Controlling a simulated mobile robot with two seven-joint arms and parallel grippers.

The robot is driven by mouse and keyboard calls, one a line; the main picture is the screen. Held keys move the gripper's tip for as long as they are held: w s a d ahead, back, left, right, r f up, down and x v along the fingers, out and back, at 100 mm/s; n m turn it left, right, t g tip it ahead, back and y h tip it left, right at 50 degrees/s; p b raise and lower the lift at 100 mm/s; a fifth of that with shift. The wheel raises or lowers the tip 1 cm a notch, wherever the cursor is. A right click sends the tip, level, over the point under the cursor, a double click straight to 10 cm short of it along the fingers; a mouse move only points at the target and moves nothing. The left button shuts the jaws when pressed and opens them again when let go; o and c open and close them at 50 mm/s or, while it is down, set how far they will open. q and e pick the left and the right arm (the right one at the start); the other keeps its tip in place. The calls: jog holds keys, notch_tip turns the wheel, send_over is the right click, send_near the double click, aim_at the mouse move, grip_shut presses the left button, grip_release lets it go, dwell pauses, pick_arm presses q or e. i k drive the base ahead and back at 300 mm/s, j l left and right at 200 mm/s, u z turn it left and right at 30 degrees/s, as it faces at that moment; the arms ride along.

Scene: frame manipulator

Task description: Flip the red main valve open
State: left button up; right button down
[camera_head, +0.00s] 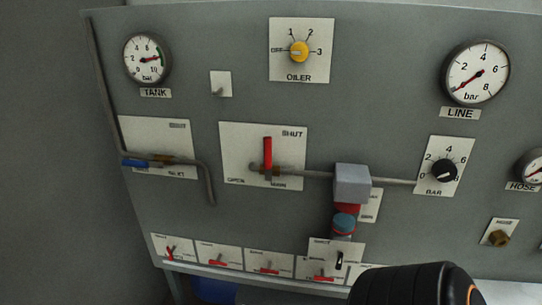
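The red main valve handle (267,152) is on a white plate (240,146) in the middle left of the panel. The handle stands upright, across the horizontal pipe (310,174). The plate reads "SHUT" at its upper right, "MAIN" below, and a small word, seemingly "OPEN", at its lower left. The handle's base sits on a brass fitting on the pipe. Neither gripper shows in the head view, and nothing touches the handle.
A grey block (352,183) with a red and blue filter stands out right of the valve. A blue-handled valve (135,163) and bent pipe are left. Several small red levers (218,263) line the bottom. A black rounded part (415,286), seemingly mine, is at lower right.

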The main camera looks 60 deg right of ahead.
aim_at(266, 140)
jog(key=z, duration=1.75)
